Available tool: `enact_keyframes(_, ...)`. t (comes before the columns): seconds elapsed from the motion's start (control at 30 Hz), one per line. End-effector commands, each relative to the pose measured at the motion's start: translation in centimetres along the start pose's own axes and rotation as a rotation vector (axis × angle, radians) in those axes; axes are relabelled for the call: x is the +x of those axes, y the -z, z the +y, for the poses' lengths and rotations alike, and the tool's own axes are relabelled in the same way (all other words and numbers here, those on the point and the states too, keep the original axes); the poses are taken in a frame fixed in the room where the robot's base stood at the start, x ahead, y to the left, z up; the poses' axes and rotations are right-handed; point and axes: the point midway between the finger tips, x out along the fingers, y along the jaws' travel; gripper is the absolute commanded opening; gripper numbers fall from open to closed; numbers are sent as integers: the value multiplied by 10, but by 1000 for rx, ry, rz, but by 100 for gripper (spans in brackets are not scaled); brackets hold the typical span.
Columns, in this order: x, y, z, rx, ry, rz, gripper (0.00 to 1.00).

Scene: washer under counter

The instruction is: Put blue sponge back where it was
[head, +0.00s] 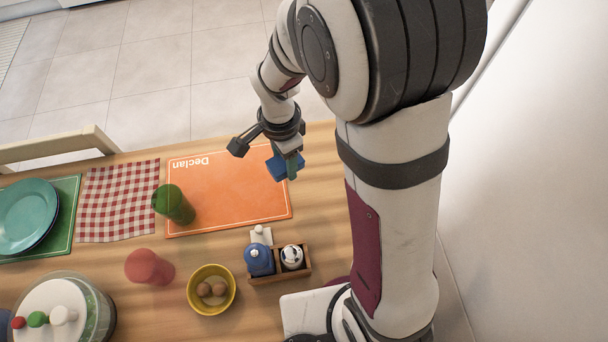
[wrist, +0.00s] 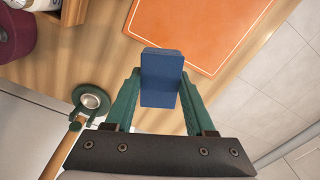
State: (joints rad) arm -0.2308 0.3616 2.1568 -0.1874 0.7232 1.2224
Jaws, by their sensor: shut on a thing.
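The blue sponge (head: 278,168) is held by my gripper (head: 285,160) above the table, near the right end of the orange placemat. In the wrist view the blue sponge (wrist: 161,78) sits between the two green fingers of my gripper (wrist: 160,90), which are shut on it. The sponge looks clear of the orange placemat (wrist: 200,30) in that view, and its height over the table is hard to tell.
The orange placemat (head: 222,195) bears the name Declan and a green cup (head: 174,204). A wooden caddy (head: 280,277), a yellow bowl (head: 211,307) and a red cup (head: 149,267) stand nearer. In the wrist view, a green round object (wrist: 91,101) lies at left.

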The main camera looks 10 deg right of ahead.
Motion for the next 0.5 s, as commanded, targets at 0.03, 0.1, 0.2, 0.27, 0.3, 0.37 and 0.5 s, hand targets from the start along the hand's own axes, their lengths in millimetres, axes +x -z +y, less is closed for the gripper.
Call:
enact_keyframes(0.03, -2, 18, 3, 10, 1, 0, 3)
enact_keyframes(0.1, -6, 41, 10, 10, 1, 0, 3)
enact_keyframes(0.2, -5, 61, 17, 4, -1, -1, 3)
enact_keyframes(0.27, 6, 66, 20, 2, -5, -2, 3)
enact_keyframes(0.3, 16, 66, 20, 0, -6, -3, 3)
enact_keyframes(0.37, 31, 66, 20, -2, -6, -2, 3)
enact_keyframes(0.5, 58, 66, 20, -1, -5, -2, 3)
